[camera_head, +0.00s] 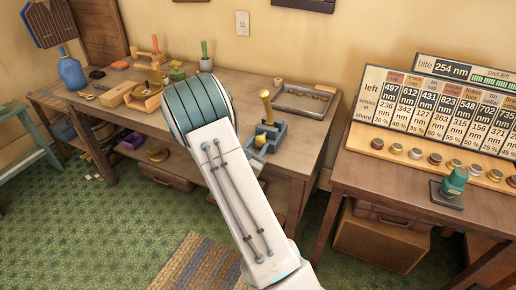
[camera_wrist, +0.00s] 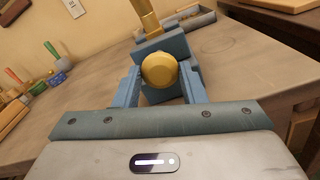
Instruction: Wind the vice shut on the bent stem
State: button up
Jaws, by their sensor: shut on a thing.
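The blue vice (camera_head: 279,127) stands near the front right of the workbench, and it fills the upper middle of the wrist view (camera_wrist: 176,44). A brass-yellow stem (camera_head: 266,106) rises tilted from its jaws; its lower part shows in the wrist view (camera_wrist: 146,16). The vice's round yellow knob (camera_head: 260,141) faces me, and in the wrist view the knob (camera_wrist: 160,71) lies between my fingers. My gripper (camera_wrist: 161,80) is shut on this knob. In the head view my arm hides most of the gripper. I cannot tell how tightly the vice jaws hold the stem.
A grey tray (camera_head: 305,101) lies behind the vice. Wooden fixtures and tools (camera_head: 146,96) stand left on the workbench (camera_head: 98,101). A second table at right carries a number board (camera_head: 440,107), several small knobs and a green stamp-like thing (camera_head: 453,184).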

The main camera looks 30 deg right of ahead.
dwell(0.3)
jog(key=shift+f+m+b, duration=0.3)
jog(key=shift+m+b, duration=0.5)
jog(key=shift+b, duration=0.25)
jog(key=shift+m+b, duration=0.3)
jog(key=shift+b, duration=0.05)
jog(key=shift+r+m, duration=0.25)
jog(key=shift+m, duration=0.05)
jog(key=m+b, duration=0.1)
jog(key=b, duration=0.1)
jog(key=shift+f+b, duration=0.3)
jog(key=o, duration=0.6)
jog(key=shift+r+m, duration=0.3)
